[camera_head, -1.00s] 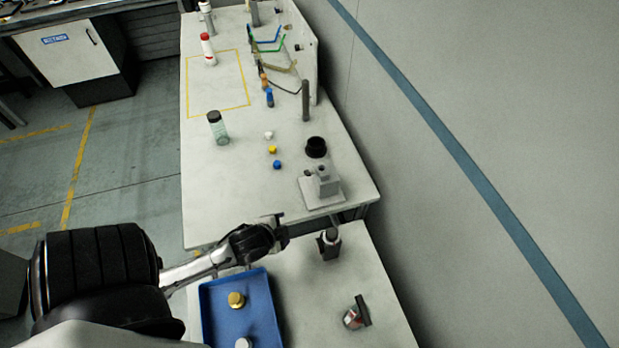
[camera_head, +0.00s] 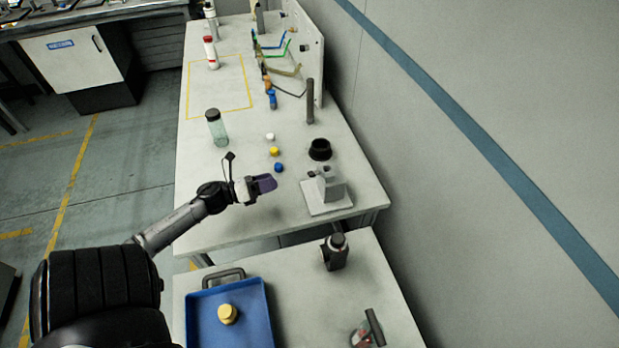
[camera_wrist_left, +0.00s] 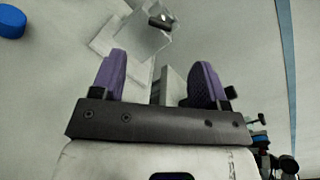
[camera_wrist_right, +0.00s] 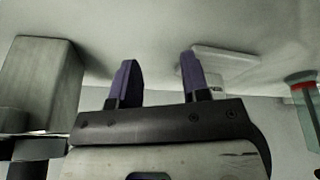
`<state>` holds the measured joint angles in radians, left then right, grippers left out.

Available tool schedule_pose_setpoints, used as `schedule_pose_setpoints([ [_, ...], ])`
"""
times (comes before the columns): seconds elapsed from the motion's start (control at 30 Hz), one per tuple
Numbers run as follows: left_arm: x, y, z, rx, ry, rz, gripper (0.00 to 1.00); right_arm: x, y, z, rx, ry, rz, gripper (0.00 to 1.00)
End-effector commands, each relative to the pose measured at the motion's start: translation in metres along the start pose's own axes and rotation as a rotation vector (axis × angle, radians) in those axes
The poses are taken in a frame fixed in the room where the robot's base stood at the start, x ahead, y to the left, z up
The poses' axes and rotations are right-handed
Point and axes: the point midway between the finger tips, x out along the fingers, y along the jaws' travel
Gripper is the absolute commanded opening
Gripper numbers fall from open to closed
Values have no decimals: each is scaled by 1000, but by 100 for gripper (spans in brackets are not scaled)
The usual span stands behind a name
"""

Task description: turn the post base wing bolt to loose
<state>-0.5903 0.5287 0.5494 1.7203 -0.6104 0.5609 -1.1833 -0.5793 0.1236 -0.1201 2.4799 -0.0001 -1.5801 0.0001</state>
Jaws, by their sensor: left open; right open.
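The post base (camera_head: 335,187), a pale block on a flat plate, stands near the front right corner of the white table. A small dark part (camera_head: 311,174) on its left side may be the wing bolt; it is too small to be sure. My left gripper (camera_head: 265,184) is over the table, left of the base and apart from it. In the left wrist view its purple fingers (camera_wrist_left: 157,72) are open and empty, with the base (camera_wrist_left: 120,40) beyond them. My right gripper (camera_wrist_right: 162,75) shows only in its own wrist view, open and empty, with a grey block at left.
A black ring (camera_head: 320,149) sits behind the base. White, yellow and blue (camera_head: 279,167) caps lie left of it. A green jar (camera_head: 216,127) and a dark upright post (camera_head: 310,100) stand farther back. The nearer table holds a blue tray (camera_head: 262,320) and a dark device (camera_head: 335,251).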

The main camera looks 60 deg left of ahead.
Motion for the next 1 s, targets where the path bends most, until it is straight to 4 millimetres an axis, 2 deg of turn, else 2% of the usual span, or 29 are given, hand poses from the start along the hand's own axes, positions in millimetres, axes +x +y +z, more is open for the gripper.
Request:
schedule_pose_setpoints([
  [0.17, -7, 6, -2, 100, 47, -59, 68, 7, -1, 2, 1, 0, -1, 43],
  [0.33, 2, 6, -2, 123, 57, -75, 68, 8, -1, 2, 3, 0, -2, 43],
  [0.8, 85, 0, -7, 121, 55, -75, 68, 9, -2, 3, 6, -1, -5, 43],
  [1.0, 111, -2, -9, 120, 55, -73, 68, 10, -2, 4, 6, -1, -5, 43],
])
